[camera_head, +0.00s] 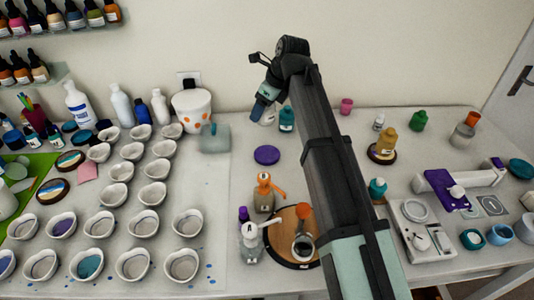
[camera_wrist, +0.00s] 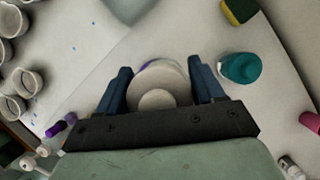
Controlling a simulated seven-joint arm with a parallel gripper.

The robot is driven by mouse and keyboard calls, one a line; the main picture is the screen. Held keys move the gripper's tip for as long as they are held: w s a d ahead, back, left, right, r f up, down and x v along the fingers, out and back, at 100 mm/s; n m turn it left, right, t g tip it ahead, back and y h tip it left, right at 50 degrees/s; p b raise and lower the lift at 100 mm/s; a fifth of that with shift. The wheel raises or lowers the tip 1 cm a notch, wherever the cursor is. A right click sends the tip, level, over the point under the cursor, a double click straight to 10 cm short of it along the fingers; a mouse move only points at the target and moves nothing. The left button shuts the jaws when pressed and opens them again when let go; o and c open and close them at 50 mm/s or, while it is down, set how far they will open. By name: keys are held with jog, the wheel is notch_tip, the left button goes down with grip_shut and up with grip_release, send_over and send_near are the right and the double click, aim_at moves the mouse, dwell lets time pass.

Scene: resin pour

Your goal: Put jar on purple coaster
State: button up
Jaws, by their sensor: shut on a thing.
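My gripper (camera_head: 260,107) hangs over the back of the table, left of the arm, with its blue fingers shut on a pale jar (camera_head: 267,119). In the wrist view, the jar (camera_wrist: 158,90) with its round whitish top sits between the fingers (camera_wrist: 160,78). The purple coaster (camera_head: 266,155) is a flat disc on the table, in front of the jar in the head view, with nothing on it. A purple sliver shows past the jar's edge in the wrist view; I cannot tell if it is the coaster. The jar's height above the table is unclear.
A teal bottle (camera_head: 287,119) stands close right of the jar, also seen in the wrist view (camera_wrist: 241,68). An orange-topped bottle (camera_head: 265,195) and a round wooden board (camera_head: 283,245) stand in front of the coaster. Several white cups (camera_head: 153,194) fill the left.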

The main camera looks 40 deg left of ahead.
aim_at(266, 111)
jog(key=shift+s+d+f+n, duration=0.25)
jog(key=shift+s+d+n, duration=0.15)
jog(key=shift+s+d, duration=0.45)
jog(key=shift+s+d+n+g, duration=0.1)
jog(key=shift+d+n+g, duration=0.1)
jog(key=shift+n+g, duration=0.2)
jog(key=shift+f, duration=5.05)
jog(key=o, duration=1.3)
jog(key=shift+f, duration=0.1)
jog(key=v, duration=1.2)
jog(key=shift+a+r, duration=0.2)
jog(key=shift+r, duration=0.05)
